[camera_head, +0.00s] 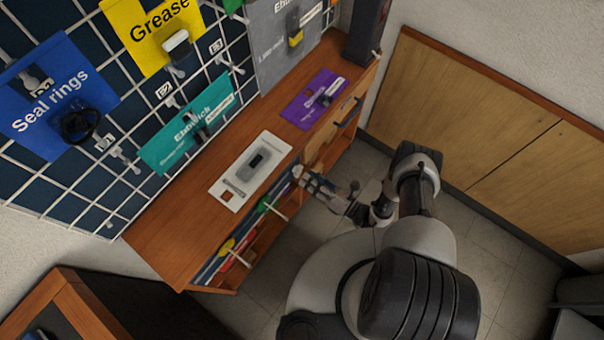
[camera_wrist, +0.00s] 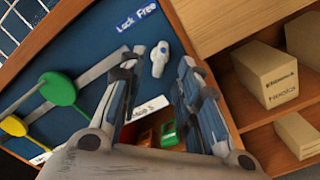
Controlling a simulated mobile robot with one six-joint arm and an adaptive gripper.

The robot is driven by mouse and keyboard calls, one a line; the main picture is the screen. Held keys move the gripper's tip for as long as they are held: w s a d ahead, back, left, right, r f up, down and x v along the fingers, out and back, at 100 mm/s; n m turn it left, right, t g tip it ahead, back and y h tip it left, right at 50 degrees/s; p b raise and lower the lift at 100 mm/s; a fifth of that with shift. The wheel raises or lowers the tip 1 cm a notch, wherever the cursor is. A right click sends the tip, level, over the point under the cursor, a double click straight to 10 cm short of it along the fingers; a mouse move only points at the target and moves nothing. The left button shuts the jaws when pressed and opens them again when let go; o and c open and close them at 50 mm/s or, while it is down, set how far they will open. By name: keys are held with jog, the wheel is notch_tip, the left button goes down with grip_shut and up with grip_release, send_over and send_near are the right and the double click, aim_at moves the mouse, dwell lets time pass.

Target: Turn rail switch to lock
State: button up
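The rail switch appears to be the small white knob (camera_wrist: 160,58) on the blue panel (camera_wrist: 85,55), just below a label (camera_wrist: 137,17) reading "Lock Free". Its narrow end points up in the wrist view; I cannot tell which word it is set to. My gripper (camera_wrist: 162,66) is open, one finger on each side of the knob in the picture, and nothing is between its fingers. I cannot tell whether the fingers touch the knob. In the head view my gripper (camera_head: 303,176) is at the front of the wooden bench and hides the knob there.
A green disc (camera_wrist: 58,89) and a yellow disc (camera_wrist: 13,126) with grey bars stick out from the panel at left. Shelves with cardboard boxes (camera_wrist: 263,74) lie to the right. The bench top (camera_head: 175,225) holds a white plate (camera_head: 250,171) and purple card (camera_head: 313,98).

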aim_at(300, 173)
jog(key=shift+x, duration=2.05)
grip_shut()
